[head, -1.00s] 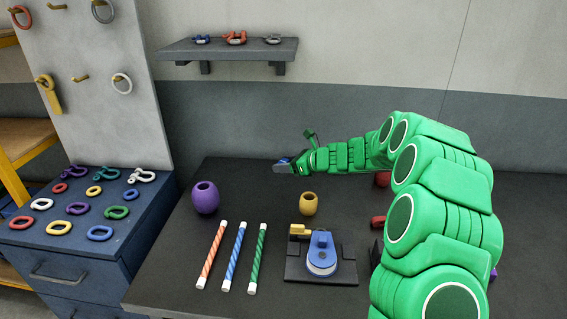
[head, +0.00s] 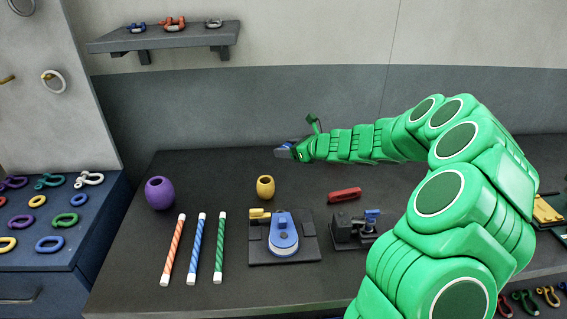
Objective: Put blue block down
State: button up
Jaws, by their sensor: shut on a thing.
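My gripper (head: 285,153) is at the end of my green arm, in front of the wall near the back edge of the dark worktop (head: 130,265). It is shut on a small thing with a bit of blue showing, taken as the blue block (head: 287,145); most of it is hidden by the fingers. It looks held above the worktop, apart from other things. A blue round-bodied device (head: 283,232) with a yellow part sits on a black base below it.
Striped orange (head: 173,249), blue (head: 196,248) and green (head: 218,248) rods lie at the front. A red piece (head: 345,195) and a small black fixture (head: 354,231) are to the right.

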jog(key=d, duration=0.2)
send_over(286, 163)
jog(key=shift+m, duration=0.3)
jog(key=shift+s+d+f, duration=0.1)
jog(key=shift+s+f, duration=0.05)
jog(key=shift+f, duration=4.6)
jog(key=shift+w+f, duration=0.2)
jog(key=shift+f, duration=1.6)
jog(key=o, duration=1)
jog(key=shift+o, duration=0.2)
